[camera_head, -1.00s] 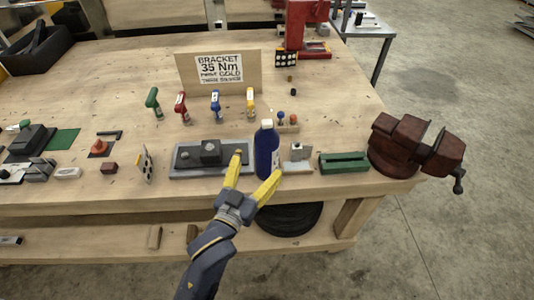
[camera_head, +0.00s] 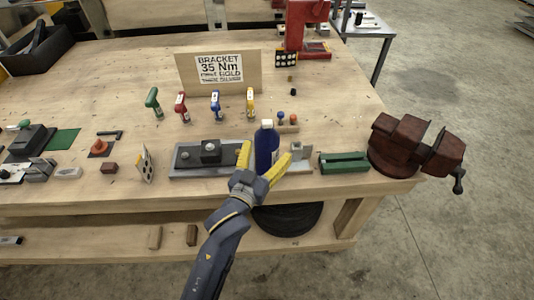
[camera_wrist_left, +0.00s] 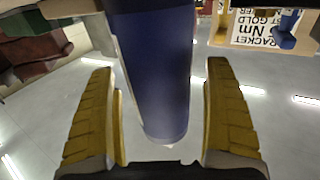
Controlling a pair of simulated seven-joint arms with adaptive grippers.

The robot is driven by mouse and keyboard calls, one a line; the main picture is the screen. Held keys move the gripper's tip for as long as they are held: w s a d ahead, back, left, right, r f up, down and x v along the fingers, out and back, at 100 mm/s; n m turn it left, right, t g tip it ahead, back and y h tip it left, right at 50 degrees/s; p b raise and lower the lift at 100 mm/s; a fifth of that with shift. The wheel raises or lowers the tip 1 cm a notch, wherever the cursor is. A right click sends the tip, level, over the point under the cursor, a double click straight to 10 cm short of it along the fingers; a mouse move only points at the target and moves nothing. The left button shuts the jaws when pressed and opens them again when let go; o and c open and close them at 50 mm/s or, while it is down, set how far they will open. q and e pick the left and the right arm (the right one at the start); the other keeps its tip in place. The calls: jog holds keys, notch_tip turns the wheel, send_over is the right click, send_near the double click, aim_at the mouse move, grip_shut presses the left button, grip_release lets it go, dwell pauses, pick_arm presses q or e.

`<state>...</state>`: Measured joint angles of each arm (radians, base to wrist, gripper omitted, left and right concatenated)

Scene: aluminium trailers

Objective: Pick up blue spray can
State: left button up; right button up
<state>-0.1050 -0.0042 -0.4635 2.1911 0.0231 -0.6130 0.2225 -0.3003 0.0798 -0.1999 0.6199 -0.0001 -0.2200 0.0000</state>
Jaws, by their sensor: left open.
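The blue spray can (camera_head: 267,146) stands upright near the front edge of the workbench and has a white cap. My left gripper (camera_head: 265,160) is open, with its yellow fingers on either side of the can's body. In the left wrist view the can (camera_wrist_left: 152,75) sits between the two open fingers (camera_wrist_left: 163,115), with gaps visible on both sides. The fingers partly hide the can's lower part in the head view. My right gripper is not in view.
A grey fixture plate (camera_head: 190,170) lies left of the can. A green block (camera_head: 343,162) and a dark red vise (camera_head: 415,145) stand to the right. Several coloured bottles, including a blue one (camera_head: 215,105), stand behind, before a bracket sign (camera_head: 219,70).

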pick_arm(q)
jog(key=shift+c, duration=0.2)
jog(key=shift+r, duration=0.1)
jog(key=c, duration=1.6)
